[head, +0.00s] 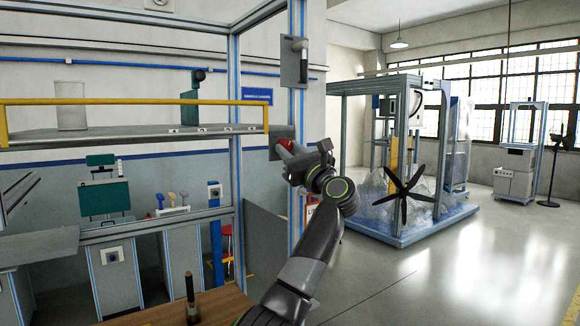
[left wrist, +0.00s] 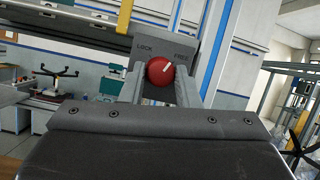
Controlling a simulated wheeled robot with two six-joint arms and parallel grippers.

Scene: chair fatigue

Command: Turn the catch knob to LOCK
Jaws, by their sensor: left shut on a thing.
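The red catch knob (left wrist: 157,75) sits on a grey plate (left wrist: 167,32) marked LOCK on the left and FREE on the right. A white mark on the knob slants up and to the right, towards FREE. My left gripper (left wrist: 160,80) is shut on the knob, one finger on each side of it. In the head view my left gripper (head: 296,150) reaches the plate on the upright post, and only a little of the red knob (head: 286,144) shows there. My right gripper is in neither view.
A blue-edged metal post (head: 296,75) carries the plate, with a small handle on a bracket (head: 295,62) above. A shelf with a yellow rail (head: 130,101) extends left. A wooden surface (head: 215,300) lies below. Open floor (head: 460,270) is at the right.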

